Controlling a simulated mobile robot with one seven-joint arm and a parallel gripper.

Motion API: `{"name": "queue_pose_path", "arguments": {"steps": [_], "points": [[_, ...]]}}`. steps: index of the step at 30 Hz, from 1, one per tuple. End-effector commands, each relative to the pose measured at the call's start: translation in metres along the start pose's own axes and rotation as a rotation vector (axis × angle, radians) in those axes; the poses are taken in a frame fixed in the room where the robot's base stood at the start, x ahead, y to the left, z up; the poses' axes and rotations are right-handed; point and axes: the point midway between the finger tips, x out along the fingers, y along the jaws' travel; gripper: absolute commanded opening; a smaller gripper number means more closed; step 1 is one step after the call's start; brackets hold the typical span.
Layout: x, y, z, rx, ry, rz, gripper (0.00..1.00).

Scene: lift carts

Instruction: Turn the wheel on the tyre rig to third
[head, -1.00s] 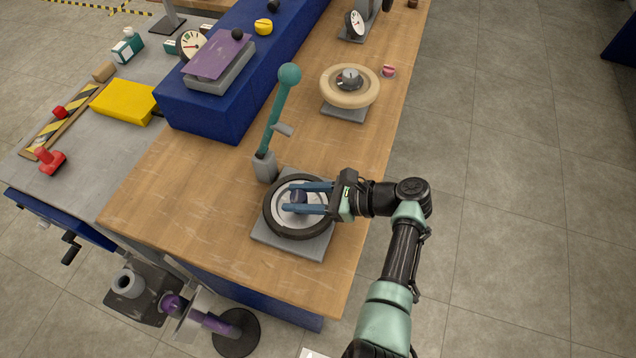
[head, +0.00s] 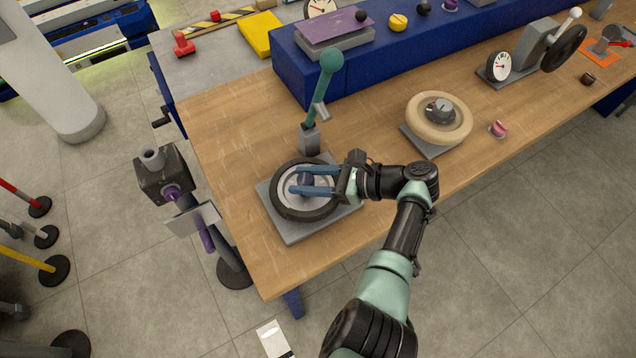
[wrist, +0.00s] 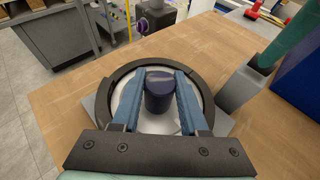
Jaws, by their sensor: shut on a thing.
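The tyre rig's wheel (head: 279,200) has a black tyre round a pale disc and lies flat on a grey base plate (head: 293,233) near the table's front left corner. A dark blue hub knob (wrist: 159,90) stands up from its middle. My gripper (head: 293,183) reaches in from the right over the wheel. Its two blue fingers are shut on the hub knob, one on each side, as the wrist view shows (wrist: 160,88). The fingers hide part of the disc and tyre. I see no numbers or position marks on the wheel.
A teal lever (head: 325,85) with a round knob stands just behind the wheel. A cream ring wheel (head: 415,122) with a grey dial is farther right. A blue raised shelf (head: 290,75) runs along the back. Bare wood (head: 210,120) lies left of the wheel.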

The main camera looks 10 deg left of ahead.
Motion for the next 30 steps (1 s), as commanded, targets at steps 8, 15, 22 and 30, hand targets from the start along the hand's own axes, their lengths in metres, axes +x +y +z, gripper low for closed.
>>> {"name": "queue_pose_path", "arguments": {"steps": [8, 15, 22, 30], "points": [[0.0053, -0.0001, -0.0010, 0.001, 0.003, 0.017, 0.00], [0.0056, 0.0000, -0.0010, 0.000, 0.004, 0.018, 0.00], [0.0056, -0.0006, -0.0001, -0.002, 0.003, 0.017, 0.72], [0.0051, -0.0016, 0.0011, -0.004, 0.002, 0.014, 0.73]]}}
